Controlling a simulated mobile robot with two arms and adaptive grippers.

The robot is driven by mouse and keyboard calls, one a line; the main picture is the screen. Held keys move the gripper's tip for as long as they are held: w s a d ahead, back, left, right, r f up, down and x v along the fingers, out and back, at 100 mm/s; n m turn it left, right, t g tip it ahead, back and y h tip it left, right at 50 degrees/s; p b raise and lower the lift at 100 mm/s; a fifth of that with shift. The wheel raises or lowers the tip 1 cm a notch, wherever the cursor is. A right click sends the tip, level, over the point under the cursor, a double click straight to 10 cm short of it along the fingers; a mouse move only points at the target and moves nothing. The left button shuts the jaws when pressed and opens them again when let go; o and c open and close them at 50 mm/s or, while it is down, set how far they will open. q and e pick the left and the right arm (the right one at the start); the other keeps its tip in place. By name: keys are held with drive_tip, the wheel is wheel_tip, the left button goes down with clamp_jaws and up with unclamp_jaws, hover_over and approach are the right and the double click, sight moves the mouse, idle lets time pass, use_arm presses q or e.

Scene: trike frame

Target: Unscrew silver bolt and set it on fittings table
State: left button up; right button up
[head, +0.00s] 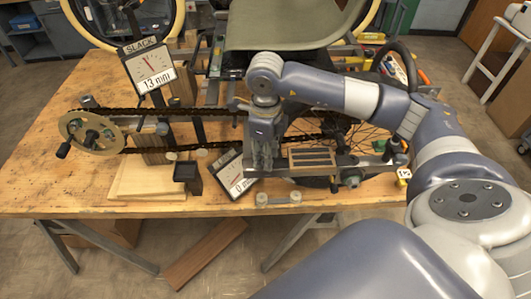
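My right gripper (264,168) points straight down at the middle of the workbench, over the left end of the grey frame bar (330,171). Its fingers look close together, but whether they are apart or shut on something cannot be told. I cannot pick out the silver bolt with certainty; the gripper may hide it. No table is clearly marked as the fittings table; a white-topped stand (516,18) is at the far right. My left gripper is not in view.
The wooden workbench (50,185) carries a chain (205,108), a chainring with crank (90,133), a "SLACK 13 mm" gauge (149,68), a tilted second gauge (234,176), a black cup (187,177) and wooden boards (140,180). Bare bench top lies at the left.

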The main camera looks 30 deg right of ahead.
drive_tip(key=c, duration=0.6)
drive_tip(key=shift+o, duration=0.2)
drive_tip(key=n, duration=0.6)
drive_tip(key=shift+s, duration=0.15)
drive_tip(key=n, duration=0.5)
drive_tip(key=shift+s+a+n, duration=0.1)
drive_tip(key=shift+n, duration=0.3)
drive_tip(key=o, duration=0.6)
drive_tip(key=shift+c, duration=0.2)
